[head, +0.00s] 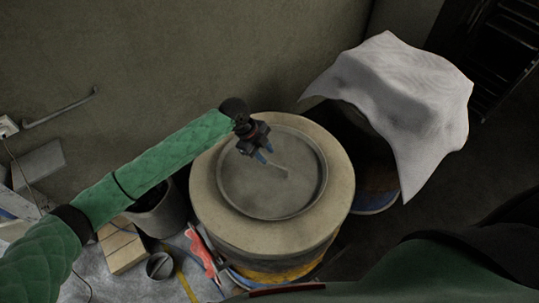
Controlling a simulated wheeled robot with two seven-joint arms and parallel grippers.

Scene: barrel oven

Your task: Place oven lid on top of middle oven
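The middle oven (335,178) is a round barrel with a broad pale rim, in the centre of the head view. A round grey metal disc with a raised edge, which looks like the oven lid (265,200), lies on top, inside the pale rim. A small bar, apparently its handle, shows near the disc's middle. My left gripper (264,153) is over the upper left part of the disc, close to the bar. My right gripper is out of view.
A white cloth (405,95) drapes over another barrel at the right. A dark grey bucket (160,215), a wood block (122,247), a small cup (160,266) and red-handled tools (202,254) stand at the lower left. A wall (200,50) rises behind.

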